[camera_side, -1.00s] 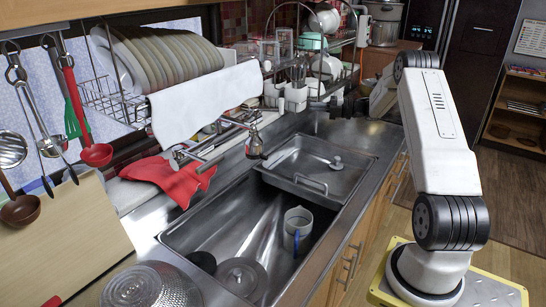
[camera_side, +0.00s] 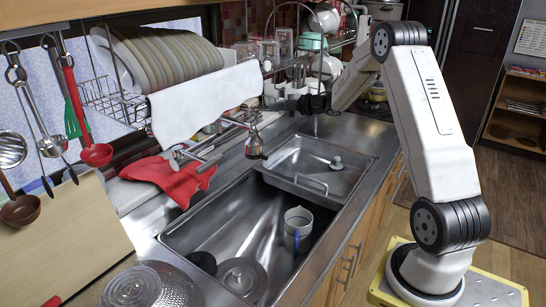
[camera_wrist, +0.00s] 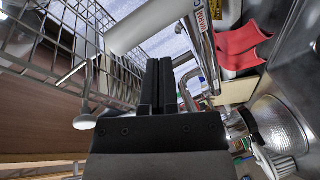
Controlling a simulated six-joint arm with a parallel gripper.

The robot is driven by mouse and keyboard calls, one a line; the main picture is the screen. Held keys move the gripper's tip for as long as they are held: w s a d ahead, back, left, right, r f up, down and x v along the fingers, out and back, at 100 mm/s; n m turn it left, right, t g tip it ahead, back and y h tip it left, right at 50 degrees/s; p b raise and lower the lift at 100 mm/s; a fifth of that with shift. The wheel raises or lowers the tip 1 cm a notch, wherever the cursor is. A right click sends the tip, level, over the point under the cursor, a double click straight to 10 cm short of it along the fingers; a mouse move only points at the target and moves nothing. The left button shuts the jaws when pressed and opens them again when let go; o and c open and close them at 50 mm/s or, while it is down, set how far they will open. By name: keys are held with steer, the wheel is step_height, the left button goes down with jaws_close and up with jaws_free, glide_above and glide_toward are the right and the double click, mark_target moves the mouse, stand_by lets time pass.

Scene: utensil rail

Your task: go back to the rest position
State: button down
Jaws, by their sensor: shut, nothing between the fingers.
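My gripper shows in the wrist view (camera_wrist: 158,85) with its two black fingers together and nothing between them. In the side view it is a small dark shape (camera_side: 312,103) at the back of the counter, in front of the white utensil cups (camera_side: 284,96); its fingertips are hard to make out there. Several utensils hang from the rail at the left, among them a red ladle (camera_side: 96,153), a brown ladle (camera_side: 20,208) and a steel skimmer (camera_side: 11,148). My gripper is well apart from them.
A dish rack with plates (camera_side: 160,60) and a white towel (camera_side: 205,100) stand behind the sink (camera_side: 185,240). The sink holds a cup (camera_side: 298,228) and a lid (camera_side: 241,277). A red cloth (camera_side: 170,176) lies beside it. A wire rack (camera_wrist: 60,45) shows close in the wrist view.

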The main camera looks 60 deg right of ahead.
steer(key=s+a+f+m+g+h, duration=0.1)
steer(key=s+a+f+m+g, duration=0.2)
steer(key=s+a, duration=0.5)
steer(key=s+a+f+m+g+h, duration=0.1)
steer(key=s+a+f+m+g, duration=0.2)
steer(key=s+a+m+g, duration=0.2)
steer(key=s+a+f+m+g+h, duration=0.1)
steer(key=s+a+f+m+g, duration=0.2)
steer(key=a, duration=1.4)
steer(key=shift+s+m+g+h, duration=0.4)
steer(key=shift+s+m+g, duration=0.6)
steer(key=shift+s+m, duration=2.3)
